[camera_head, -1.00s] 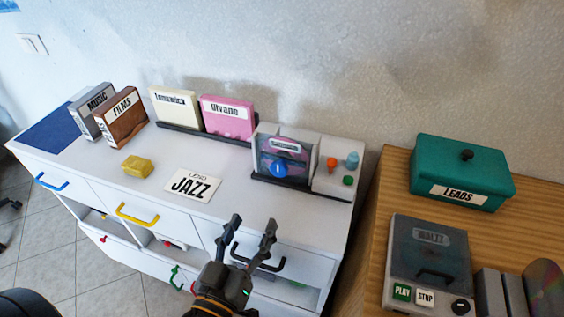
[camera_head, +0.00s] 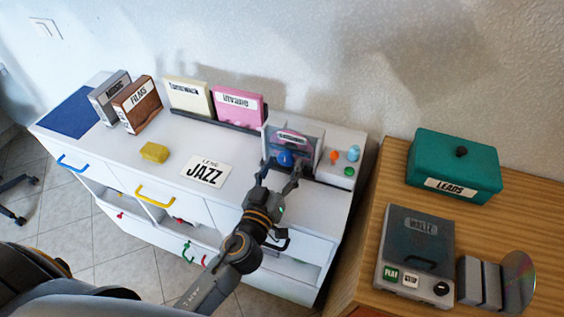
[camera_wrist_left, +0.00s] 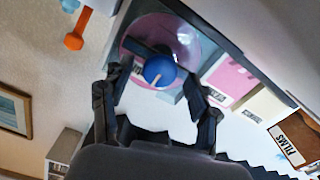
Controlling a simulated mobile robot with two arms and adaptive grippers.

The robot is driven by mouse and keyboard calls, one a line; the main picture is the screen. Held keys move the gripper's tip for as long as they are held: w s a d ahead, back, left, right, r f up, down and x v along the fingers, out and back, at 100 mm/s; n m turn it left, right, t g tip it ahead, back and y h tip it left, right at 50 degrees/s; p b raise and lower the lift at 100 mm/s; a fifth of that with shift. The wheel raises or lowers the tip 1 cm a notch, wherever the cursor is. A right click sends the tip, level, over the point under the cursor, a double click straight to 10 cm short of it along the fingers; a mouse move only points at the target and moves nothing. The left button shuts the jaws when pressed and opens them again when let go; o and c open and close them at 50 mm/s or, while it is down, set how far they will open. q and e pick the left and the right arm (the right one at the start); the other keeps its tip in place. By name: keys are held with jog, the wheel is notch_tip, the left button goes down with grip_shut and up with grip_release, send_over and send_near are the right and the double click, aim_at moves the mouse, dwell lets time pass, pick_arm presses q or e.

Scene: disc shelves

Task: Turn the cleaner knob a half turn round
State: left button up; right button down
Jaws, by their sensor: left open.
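The cleaner is a grey box with a clear front (camera_head: 312,139) at the right part of the white cabinet top. Its round blue knob (camera_head: 285,158) faces the front, and a pink disc shows behind it. In the left wrist view the blue knob (camera_wrist_left: 160,71) lies between and beyond the fingertips, with the pink disc (camera_wrist_left: 183,35) behind it. My left gripper (camera_head: 279,172) is open, with one finger to each side of the knob in the picture; it also shows in the left wrist view (camera_wrist_left: 158,95). I cannot tell whether either finger touches the knob. My right gripper is not in view.
Orange, blue and green pieces (camera_head: 349,171) sit right of the cleaner. A pink case (camera_head: 238,106) and a cream case (camera_head: 188,97) stand left of it. A JAZZ card (camera_head: 207,172) and a yellow block (camera_head: 154,152) lie on the top. A wooden table (camera_head: 395,160) is at right.

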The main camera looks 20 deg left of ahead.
pick_arm(q)
jog(key=c, duration=1.2)
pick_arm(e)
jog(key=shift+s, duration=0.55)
